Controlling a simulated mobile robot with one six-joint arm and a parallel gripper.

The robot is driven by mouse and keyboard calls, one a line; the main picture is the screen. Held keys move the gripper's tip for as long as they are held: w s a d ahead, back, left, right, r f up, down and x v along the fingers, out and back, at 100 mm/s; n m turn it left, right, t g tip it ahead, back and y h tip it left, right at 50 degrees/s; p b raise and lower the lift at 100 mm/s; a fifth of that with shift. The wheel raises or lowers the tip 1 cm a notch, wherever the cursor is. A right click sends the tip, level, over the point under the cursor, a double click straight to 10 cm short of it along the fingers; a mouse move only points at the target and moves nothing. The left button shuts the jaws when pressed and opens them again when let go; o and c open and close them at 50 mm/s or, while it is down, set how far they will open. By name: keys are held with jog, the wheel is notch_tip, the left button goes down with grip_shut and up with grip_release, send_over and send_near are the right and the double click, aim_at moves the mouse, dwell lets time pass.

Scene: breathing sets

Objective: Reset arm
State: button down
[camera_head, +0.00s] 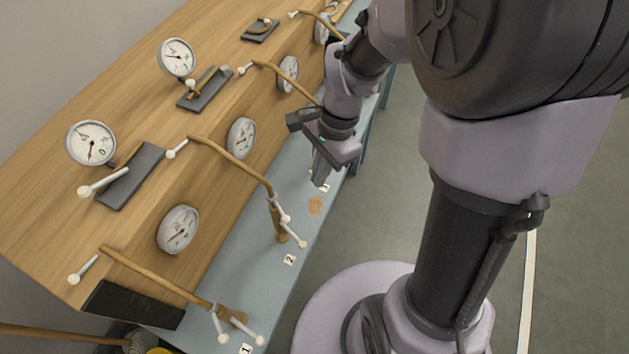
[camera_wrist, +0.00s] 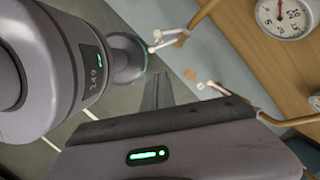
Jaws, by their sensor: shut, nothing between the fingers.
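My gripper (camera_head: 321,172) hangs at the end of my folded arm, near the edge of the blue-grey ledge in the head view. It is shut and empty, with its fingers pointing down. In the wrist view the closed fingers (camera_wrist: 157,90) show above the gripper body, over the grey floor. The fingers appear apart from the pipes and valves. My arm covers part of the right end of the wooden panel in the head view.
A wooden panel (camera_head: 62,215) carries several gauges, such as a round one (camera_head: 91,143), and brass pipes (camera_head: 160,276) with white-handled valves. The blue-grey ledge (camera_head: 245,262) has numbered tags. Grey floor (camera_head: 375,215) lies open beside it. A gauge also shows in the wrist view (camera_wrist: 283,18).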

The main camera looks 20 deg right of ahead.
jog(key=shift+r, duration=0.5)
jog(key=s+a+r+n+t+b, duration=0.1)
jog(key=s+r+n+t+b, duration=0.2)
jog(key=s+r+n+t, duration=0.3)
jog(key=s+r+n, duration=0.3)
jog(key=s+r, duration=0.1)
jog(key=r, duration=0.2)
jog(key=shift+a+n+t, duration=0.3)
jog(key=shift+a+n, duration=0.1)
jog(key=shift+r, duration=0.1)
